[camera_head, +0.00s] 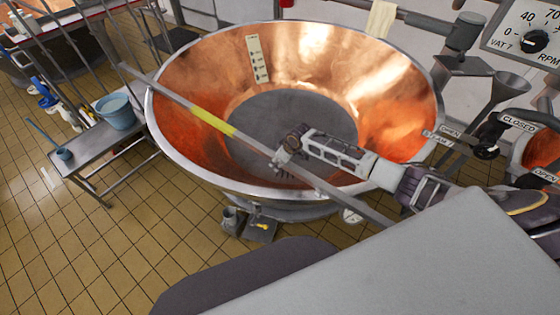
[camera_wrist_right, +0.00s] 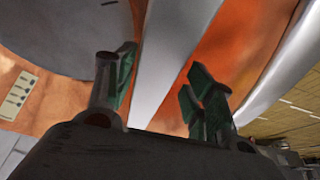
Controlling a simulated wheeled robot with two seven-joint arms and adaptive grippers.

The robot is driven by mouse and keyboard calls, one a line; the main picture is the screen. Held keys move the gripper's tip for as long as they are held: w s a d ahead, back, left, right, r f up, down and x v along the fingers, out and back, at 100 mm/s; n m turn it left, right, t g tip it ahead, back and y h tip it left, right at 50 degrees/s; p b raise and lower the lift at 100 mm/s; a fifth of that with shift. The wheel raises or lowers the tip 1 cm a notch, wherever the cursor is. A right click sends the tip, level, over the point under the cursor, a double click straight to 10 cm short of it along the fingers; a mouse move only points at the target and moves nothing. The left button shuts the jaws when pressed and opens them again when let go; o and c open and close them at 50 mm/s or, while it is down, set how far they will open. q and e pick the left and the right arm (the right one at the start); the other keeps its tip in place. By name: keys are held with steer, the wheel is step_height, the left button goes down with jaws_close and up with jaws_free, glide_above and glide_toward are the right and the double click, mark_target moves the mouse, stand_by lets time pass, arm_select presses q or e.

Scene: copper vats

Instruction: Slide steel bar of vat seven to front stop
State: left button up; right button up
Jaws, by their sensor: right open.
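The copper vat (camera_head: 385,75) stands in the middle of the head view, and the dial (camera_head: 534,42) at the upper right is marked VAT 7. The long steel bar (camera_head: 255,145) lies slantwise across the vat's rim, with a yellow band (camera_head: 213,120) along part of it. Both its ends reach past the rim. My right gripper (camera_head: 285,158) comes in from the right and is at the bar, nearer its lower right part. In the right wrist view the bar (camera_wrist_right: 172,55) runs between the two open fingers (camera_wrist_right: 163,85). Contact cannot be told. I cannot make out a front stop.
A bench (camera_head: 85,151) with a blue bucket (camera_head: 117,111) stands left of the vat. Valve handles with OPEN and CLOSED tags (camera_head: 514,122) are at the right, near my right arm. A grey surface (camera_head: 420,265) fills the lower right. Tiled floor is clear at the lower left.

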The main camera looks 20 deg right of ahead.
steer(key=shift+v, duration=1.45)
steer(key=v, duration=0.9)
